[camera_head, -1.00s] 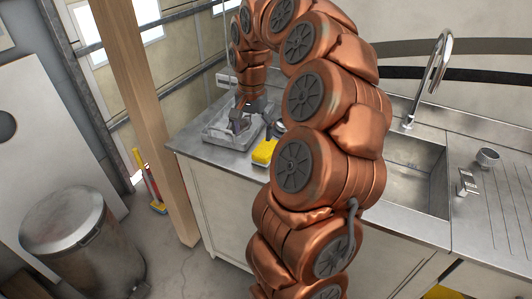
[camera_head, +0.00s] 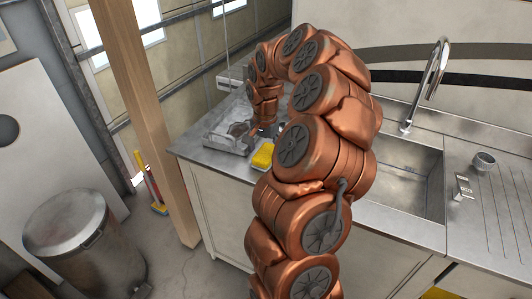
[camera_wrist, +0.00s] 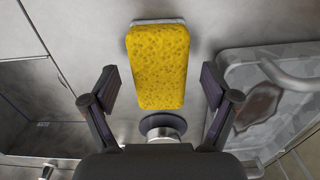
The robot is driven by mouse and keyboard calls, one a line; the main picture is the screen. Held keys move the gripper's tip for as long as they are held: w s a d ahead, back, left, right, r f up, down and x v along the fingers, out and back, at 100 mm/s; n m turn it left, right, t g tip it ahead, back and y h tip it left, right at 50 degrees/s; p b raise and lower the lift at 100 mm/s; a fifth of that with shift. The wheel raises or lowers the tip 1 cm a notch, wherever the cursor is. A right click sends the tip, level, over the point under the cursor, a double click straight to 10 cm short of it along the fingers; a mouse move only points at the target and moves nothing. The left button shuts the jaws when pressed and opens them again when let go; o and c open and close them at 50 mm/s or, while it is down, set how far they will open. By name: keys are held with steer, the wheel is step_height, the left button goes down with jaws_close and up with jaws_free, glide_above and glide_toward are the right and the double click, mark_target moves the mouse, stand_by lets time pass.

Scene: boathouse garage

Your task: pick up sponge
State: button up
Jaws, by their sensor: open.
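The yellow sponge (camera_head: 263,155) lies on the steel counter (camera_head: 215,161) near its front edge, to the right of a metal tray. In the wrist view the sponge (camera_wrist: 158,66) is upright in the picture, with a pale layer showing along its edge. My gripper (camera_wrist: 157,88) is open, with one finger on each side of the sponge's lower part in that view. I see no contact with the fingers. In the head view my gripper (camera_head: 268,132) is just behind the sponge and partly hidden by my arm.
A metal tray (camera_head: 228,143) with a brownish patch stands left of the sponge. A dark round object with a metal top (camera_wrist: 161,128) is close to the sponge. The sink (camera_head: 400,175) and tap (camera_head: 432,85) are to the right. A wooden post (camera_head: 150,110) stands left of the counter.

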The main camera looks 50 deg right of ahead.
steer(key=shift+f, duration=0.5)
steer(key=shift+c, duration=0.3)
steer(key=c, duration=1.2)
